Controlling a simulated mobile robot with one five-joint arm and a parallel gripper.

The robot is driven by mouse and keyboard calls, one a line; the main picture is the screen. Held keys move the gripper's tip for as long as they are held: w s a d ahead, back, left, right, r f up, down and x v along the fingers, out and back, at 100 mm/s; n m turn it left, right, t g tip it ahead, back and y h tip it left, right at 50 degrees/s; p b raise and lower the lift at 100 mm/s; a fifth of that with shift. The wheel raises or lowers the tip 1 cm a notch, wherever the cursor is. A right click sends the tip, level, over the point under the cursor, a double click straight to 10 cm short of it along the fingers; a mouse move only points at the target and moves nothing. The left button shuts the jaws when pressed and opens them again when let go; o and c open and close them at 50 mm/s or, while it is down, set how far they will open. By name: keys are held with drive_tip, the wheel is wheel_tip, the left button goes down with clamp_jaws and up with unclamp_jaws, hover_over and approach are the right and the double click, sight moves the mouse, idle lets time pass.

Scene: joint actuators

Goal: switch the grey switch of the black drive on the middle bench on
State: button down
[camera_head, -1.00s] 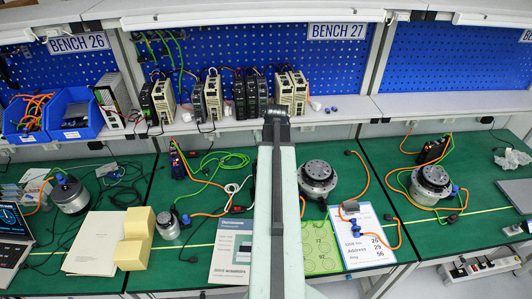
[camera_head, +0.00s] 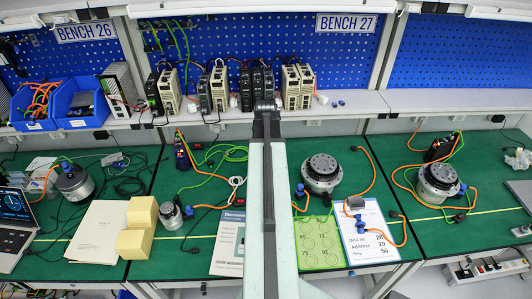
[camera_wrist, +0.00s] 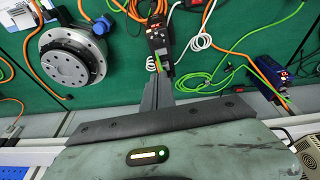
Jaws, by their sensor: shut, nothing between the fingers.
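The black drive (camera_wrist: 160,38) stands on the green mat of the middle bench, upper middle in the wrist view, with small lit marks on its face and cables around it. In the head view my arm covers it. Its grey switch is too small to make out. My gripper (camera_wrist: 157,80) is shut and empty, its narrow grey fingers pointing at the near end of the drive. The fingertips overlap the drive's lower edge in the picture; I cannot tell whether they touch it. In the head view the fingers are hidden.
A large round actuator (camera_head: 322,172) stands to the right of my arm, also in the wrist view (camera_wrist: 68,57). A blue drive (camera_head: 182,152) stands left, also in the wrist view (camera_wrist: 267,75). White, green and orange cables cross the mat. A shelf (camera_head: 350,104) with several drives runs behind.

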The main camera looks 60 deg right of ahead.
drive_tip(key=b+x, duration=0.6)
drive_tip(key=x, duration=0.1)
drive_tip(key=s+b+x, duration=0.1)
drive_tip(key=b+x, duration=0.2)
drive_tip(key=x, duration=0.1)
drive_tip(key=shift+a+f+b, duration=0.25)
drive_tip(key=shift+a+b, duration=0.05)
drive_tip(key=shift+r, duration=0.1)
